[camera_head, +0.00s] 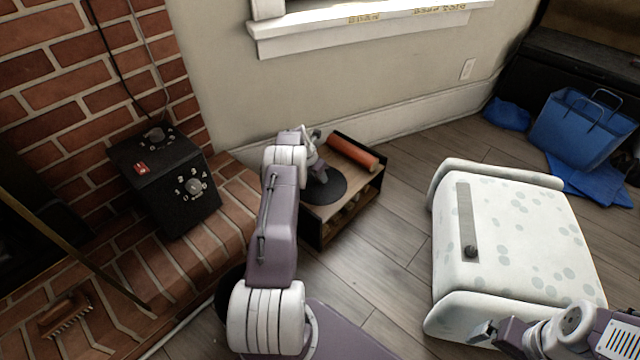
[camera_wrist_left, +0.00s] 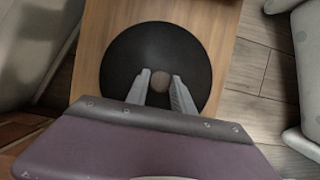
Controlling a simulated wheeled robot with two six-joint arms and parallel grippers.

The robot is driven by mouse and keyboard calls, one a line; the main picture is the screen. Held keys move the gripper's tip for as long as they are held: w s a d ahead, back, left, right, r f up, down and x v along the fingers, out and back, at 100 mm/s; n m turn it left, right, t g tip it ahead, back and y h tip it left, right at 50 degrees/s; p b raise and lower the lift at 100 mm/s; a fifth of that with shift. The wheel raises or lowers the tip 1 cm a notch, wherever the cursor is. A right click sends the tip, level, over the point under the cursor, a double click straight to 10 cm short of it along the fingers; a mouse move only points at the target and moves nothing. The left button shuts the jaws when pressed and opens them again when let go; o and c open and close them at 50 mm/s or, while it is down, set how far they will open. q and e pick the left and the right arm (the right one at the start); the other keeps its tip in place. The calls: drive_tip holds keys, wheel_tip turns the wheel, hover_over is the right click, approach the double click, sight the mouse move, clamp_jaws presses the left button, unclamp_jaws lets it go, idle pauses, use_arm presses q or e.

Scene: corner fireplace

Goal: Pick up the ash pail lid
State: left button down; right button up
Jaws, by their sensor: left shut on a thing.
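The ash pail lid (camera_head: 330,194) is a flat black disc at the near end of the low wooden crate's top, and it also shows in the left wrist view (camera_wrist_left: 122,62). A small round brownish knob (camera_wrist_left: 160,80) stands at its middle. My left gripper (camera_head: 318,173) is over the lid, its fingers (camera_wrist_left: 160,88) shut on the knob from both sides. I cannot tell whether the lid touches the crate top or is slightly above it. My right gripper (camera_head: 484,332) is at the lower right, by the pale spotted seat; its jaw opening is unclear.
The wooden crate (camera_head: 316,227) also bears an orange-red roll (camera_head: 353,152). A black box with dials (camera_head: 165,181) and a brush (camera_head: 66,312) are on the brick hearth. The spotted seat (camera_head: 520,235) stands right; a blue bag (camera_head: 577,133) is behind. Floor between crate and seat is clear.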

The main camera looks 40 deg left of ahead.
use_arm(q)
drive_tip(key=shift+r, duration=0.1)
idle(0.5)
drive_tip(key=r+p, duration=0.5)
drive_tip(key=shift+d+r, duration=0.25)
drive_tip(key=shift+d, duration=0.1)
drive_tip(key=s+d+r+p, duration=0.4)
drive_tip(key=d+r+p, duration=0.1)
drive_tip(key=d, duration=0.5)
drive_tip(key=shift+d+r+p, duration=0.2)
drive_tip(key=shift+r+p, duration=0.05)
drive_tip(key=shift+p, duration=0.45)
